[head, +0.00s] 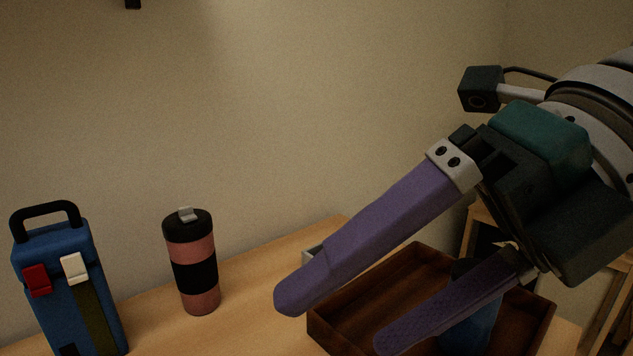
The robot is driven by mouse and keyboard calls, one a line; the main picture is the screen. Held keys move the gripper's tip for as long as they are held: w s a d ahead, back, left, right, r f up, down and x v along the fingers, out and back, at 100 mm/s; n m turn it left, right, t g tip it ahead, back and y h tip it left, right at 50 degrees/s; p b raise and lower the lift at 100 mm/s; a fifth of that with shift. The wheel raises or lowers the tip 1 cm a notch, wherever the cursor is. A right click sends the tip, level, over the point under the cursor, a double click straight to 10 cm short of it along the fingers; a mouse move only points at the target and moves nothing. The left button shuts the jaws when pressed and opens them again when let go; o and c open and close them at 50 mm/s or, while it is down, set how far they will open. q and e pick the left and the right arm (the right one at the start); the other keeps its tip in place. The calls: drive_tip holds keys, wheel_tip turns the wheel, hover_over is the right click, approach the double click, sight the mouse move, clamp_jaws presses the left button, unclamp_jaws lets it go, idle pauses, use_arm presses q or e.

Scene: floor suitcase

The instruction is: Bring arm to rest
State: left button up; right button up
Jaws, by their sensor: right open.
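My right gripper (335,315) reaches in from the right side of the head view. Its two purple fingers are spread apart with nothing between them. It hangs over a brown wooden tray (330,332), and its fingers hide part of the tray. A blue object (478,325) is inside the tray, partly hidden behind the lower finger. My left gripper is not in the head view.
A wooden table (255,280) runs along the wall. On it stand a pink and black tumbler (198,250) and a blue case (55,285) with a black handle. A wooden frame (600,315) stands at right.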

drive_tip(key=a+r+m+t+y+p, duration=0.25)
drive_tip(key=r+y, duration=0.25)
drive_tip(key=r, duration=0.4)
drive_tip(key=a+r+m+t+y+p, duration=0.2)
drive_tip(key=a+r+y, duration=0.25)
drive_tip(key=r, duration=0.55)
drive_tip(key=w+d+r+m+t+h+p, duration=0.2)
drive_tip(key=w+d+r+m+t+h, duration=0.25)
drive_tip(key=m+t, duration=0.45)
drive_tip(key=w+d+r+m+t+h+p, duration=0.25)
drive_tip(key=d+m+t+h, duration=0.25)
drive_tip(key=d+m+t, duration=0.45)
drive_tip(key=s+d+f+m+g+h+p, duration=0.1)
drive_tip(key=d+f+m+g+h+p, duration=0.1)
drive_tip(key=d+f+m+g+h, duration=0.35)
drive_tip(key=s+d+f+m+g+h+p, duration=0.1)
drive_tip(key=d+f+m+g+h+p, duration=0.15)
drive_tip(key=f+m+g+h, duration=0.4)
drive_tip(key=s+f+m+g+y+p, duration=0.1)
drive_tip(key=s+f+g+p, duration=0.3)
drive_tip(key=s, duration=0.5)
drive_tip(key=s+f+m+g+y+p, duration=0.15)
drive_tip(key=s+f+g, duration=0.35)
drive_tip(key=s, duration=0.5)
wheel_tip(320, 180, up, 35)
drive_tip(key=t+p, duration=0.1)
drive_tip(key=p, duration=3.4)
drive_tip(key=shift+w+f+t, duration=0.15)
drive_tip(key=shift+w+t, duration=0.15)
drive_tip(key=shift+w, duration=0.15)
